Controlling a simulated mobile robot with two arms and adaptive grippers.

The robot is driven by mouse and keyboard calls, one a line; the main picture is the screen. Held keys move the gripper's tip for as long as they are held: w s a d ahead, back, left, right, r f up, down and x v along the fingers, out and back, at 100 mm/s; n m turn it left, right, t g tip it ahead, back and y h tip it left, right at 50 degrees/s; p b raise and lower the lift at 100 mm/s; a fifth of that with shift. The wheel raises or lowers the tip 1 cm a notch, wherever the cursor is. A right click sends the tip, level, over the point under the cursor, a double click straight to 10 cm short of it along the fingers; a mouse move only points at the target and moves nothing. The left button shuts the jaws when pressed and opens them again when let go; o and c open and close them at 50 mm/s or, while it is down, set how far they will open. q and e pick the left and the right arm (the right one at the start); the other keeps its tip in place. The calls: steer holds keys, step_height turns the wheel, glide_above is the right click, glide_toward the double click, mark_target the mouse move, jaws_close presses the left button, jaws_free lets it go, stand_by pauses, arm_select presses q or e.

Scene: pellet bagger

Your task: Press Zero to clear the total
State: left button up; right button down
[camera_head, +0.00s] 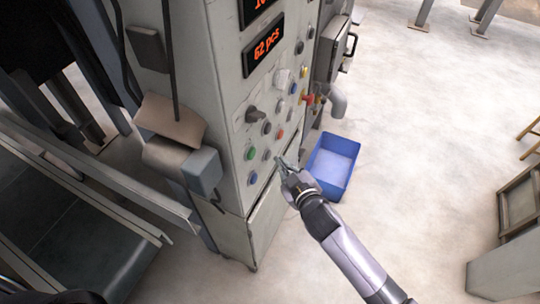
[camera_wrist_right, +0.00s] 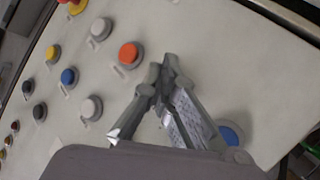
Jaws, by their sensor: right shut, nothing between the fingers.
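The grey control panel (camera_head: 235,120) carries a lit display reading "62 pcs" (camera_head: 263,46) and several round buttons. The button labels are too small to read, so I cannot tell which one is Zero. My right gripper (camera_head: 281,161) is shut and empty, at the lower right of the panel face. In the right wrist view its fingers (camera_wrist_right: 168,68) point at the panel, close to an orange button (camera_wrist_right: 129,54). A blue button (camera_wrist_right: 230,132) is partly hidden behind the fingers. I cannot tell whether the fingertips touch the panel. My left gripper is out of view.
A second display (camera_head: 258,8) is cut off above. A black selector knob (camera_head: 254,114) and a red knob on yellow (camera_head: 307,99) stick out from the panel. A blue bin (camera_head: 332,165) stands on the floor to the right.

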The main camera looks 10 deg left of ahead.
steer(key=shift+a, duration=0.1)
stand_by(0.5)
steer(key=shift+w+a, duration=0.15)
steer(key=shift+a, duration=0.2)
steer(key=shift+w+a, duration=0.1)
steer(key=shift+a, duration=0.2)
stand_by(0.5)
steer(key=shift+s+d+p, duration=0.25)
steer(key=shift+d+p, duration=0.15)
steer(key=shift+d, duration=0.35)
steer(key=s+d+p, duration=0.2)
steer(key=d, duration=0.3)
steer(key=shift+d, duration=0.35)
